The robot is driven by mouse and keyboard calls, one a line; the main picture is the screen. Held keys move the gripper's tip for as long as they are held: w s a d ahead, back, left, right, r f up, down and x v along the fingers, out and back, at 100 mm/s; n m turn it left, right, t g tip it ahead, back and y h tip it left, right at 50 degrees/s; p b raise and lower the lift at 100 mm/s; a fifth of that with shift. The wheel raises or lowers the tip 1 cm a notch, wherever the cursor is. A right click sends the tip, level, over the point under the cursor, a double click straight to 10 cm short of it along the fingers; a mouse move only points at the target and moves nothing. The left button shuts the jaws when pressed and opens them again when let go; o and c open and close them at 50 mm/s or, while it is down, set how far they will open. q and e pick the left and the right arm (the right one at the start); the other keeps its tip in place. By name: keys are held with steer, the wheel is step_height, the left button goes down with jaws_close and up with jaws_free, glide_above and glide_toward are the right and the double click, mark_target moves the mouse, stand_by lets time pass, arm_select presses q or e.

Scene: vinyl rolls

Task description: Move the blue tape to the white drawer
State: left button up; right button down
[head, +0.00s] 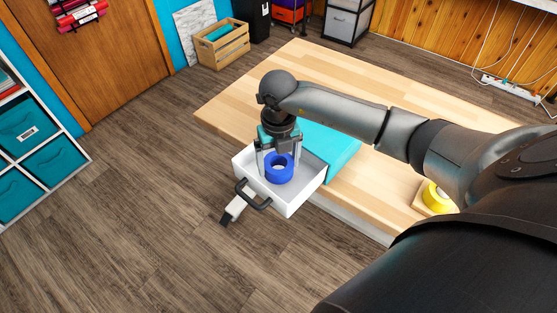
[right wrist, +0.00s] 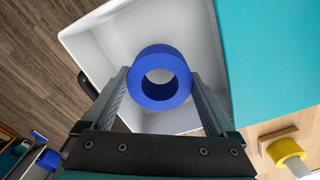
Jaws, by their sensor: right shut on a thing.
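The blue tape (head: 279,174) is a thick ring, and it also shows in the right wrist view (right wrist: 160,77). My right gripper (head: 279,160) points down with one finger on each side of the tape and is shut on it. The white drawer (head: 295,203) is pulled out of a teal-topped unit (head: 333,150), open at the top, with a dark handle on its front. The tape is over the drawer's inside, within its walls in both views. I cannot tell whether it touches the drawer floor. My left gripper is not in view.
A yellow tape (head: 437,198) sits on a wooden base at the right of the wooden table (head: 325,75). A white item with a dark end (head: 233,209) shows below the drawer handle. A wooden crate (head: 222,47) stands at the back; the floor at left is clear.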

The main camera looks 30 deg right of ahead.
steer(key=shift+f, duration=0.1)
steer(key=shift+f+b, duration=0.5)
steer(key=shift+f, duration=0.1)
steer(key=shift+f, duration=0.1)
stand_by(0.4)
steer(key=shift+f+b, duration=0.4)
steer(key=shift+f, duration=0.05)
steer(key=shift+f, duration=0.15)
jaws_free()
stand_by(0.4)
step_height(320, 180, up, 9)
steer(key=p, duration=0.7)
steer(key=shift+p, duration=0.4)
